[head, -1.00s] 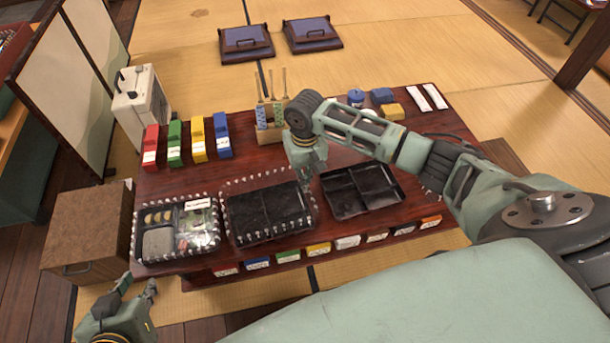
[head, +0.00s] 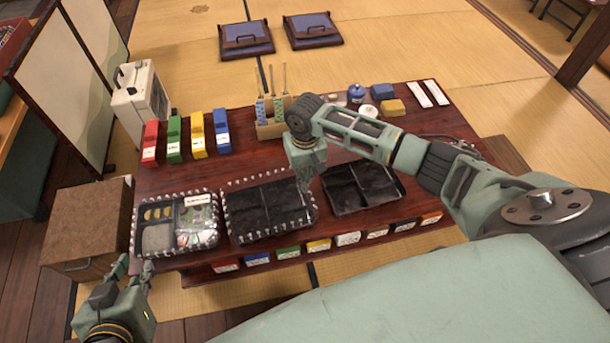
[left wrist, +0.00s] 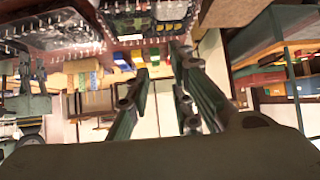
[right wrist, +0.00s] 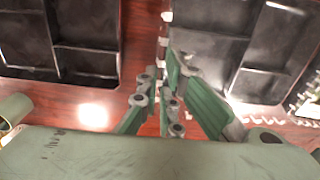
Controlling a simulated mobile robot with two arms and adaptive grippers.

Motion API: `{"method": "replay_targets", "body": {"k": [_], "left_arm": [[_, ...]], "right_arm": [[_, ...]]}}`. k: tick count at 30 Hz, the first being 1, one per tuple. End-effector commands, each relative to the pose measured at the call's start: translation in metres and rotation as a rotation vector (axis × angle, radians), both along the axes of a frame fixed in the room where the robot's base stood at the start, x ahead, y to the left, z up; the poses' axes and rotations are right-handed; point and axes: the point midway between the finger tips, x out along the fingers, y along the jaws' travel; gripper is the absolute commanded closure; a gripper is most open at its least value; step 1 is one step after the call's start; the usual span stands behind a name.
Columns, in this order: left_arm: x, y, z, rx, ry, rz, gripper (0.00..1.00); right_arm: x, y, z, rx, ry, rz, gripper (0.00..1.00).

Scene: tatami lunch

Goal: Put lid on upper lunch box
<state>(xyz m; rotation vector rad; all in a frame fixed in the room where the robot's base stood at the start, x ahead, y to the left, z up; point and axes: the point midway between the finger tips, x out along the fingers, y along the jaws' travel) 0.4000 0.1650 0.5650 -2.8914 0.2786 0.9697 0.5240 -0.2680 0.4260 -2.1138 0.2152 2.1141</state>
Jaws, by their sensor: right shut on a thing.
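The filled lunch box (head: 143,232) sits at the table's front left, holding food in compartments, with bright beaded glints around its rim. The middle black lunch box (head: 262,198) is empty and has a transparent lid (head: 312,192) with a beaded edge over it. My right gripper (head: 305,183) is shut on the lid's right edge; its fingers also show in the right wrist view (right wrist: 168,100). Whether the lid is fully seated cannot be told. My left gripper (head: 135,265) is open and empty, just off the front left of the table, near the filled box.
An empty black tray (head: 362,186) lies right of the middle box. Coloured boxes (head: 198,135) and a wooden utensil holder (head: 268,127) stand at the back. Small labelled blocks line the front edge. A brown cabinet (head: 85,230) stands left of the table.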

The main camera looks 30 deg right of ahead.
Motion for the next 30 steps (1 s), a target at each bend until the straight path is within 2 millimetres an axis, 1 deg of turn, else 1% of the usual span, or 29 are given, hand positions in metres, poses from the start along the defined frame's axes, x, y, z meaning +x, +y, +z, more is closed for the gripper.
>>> {"method": "replay_targets", "body": {"k": [16,30], "left_arm": [[-0.003,0.002,-0.003,0.005,0.02,0.002,0.8],[-0.01,0.004,-0.01,0.014,0.064,0.006,0.8]], "right_arm": [[0.0,0.0,0.0,0.0,0.0,0.0,1.0],[0.0,0.0,0.0,0.0,0.0,0.0,1.0]]}}
